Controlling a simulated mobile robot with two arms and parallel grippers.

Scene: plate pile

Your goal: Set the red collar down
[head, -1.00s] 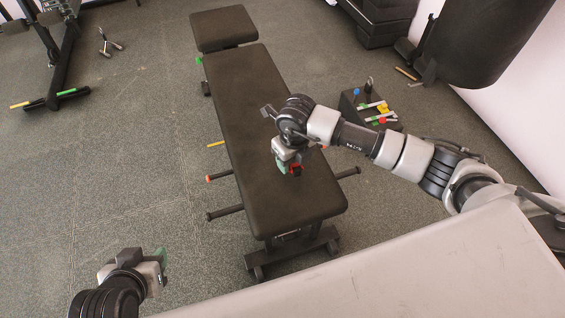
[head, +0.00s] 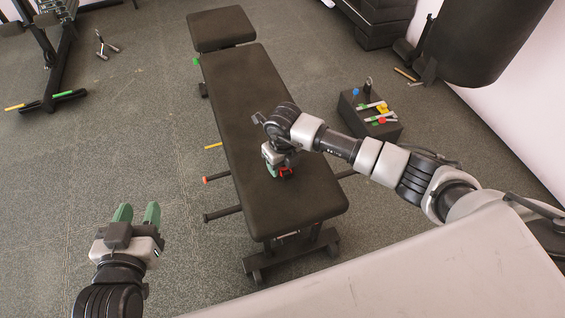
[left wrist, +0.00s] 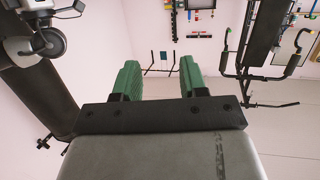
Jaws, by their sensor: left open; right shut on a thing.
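The red collar (head: 285,171) is at the right gripper (head: 277,170), over the near half of the black bench pad (head: 243,95). My right gripper is shut on the collar, which is partly hidden by the fingers. It is low at the pad; I cannot tell whether the collar touches it. My left gripper (head: 137,214) is open and empty above the floor, left of the bench. Its two green fingers stand apart in the left wrist view (left wrist: 158,82).
Several bars (head: 222,214) stick out from the bench's left side. A dark box (head: 369,117) with coloured items stands right of the bench. A pale surface (head: 400,270) fills the lower right. The pad's far part is clear.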

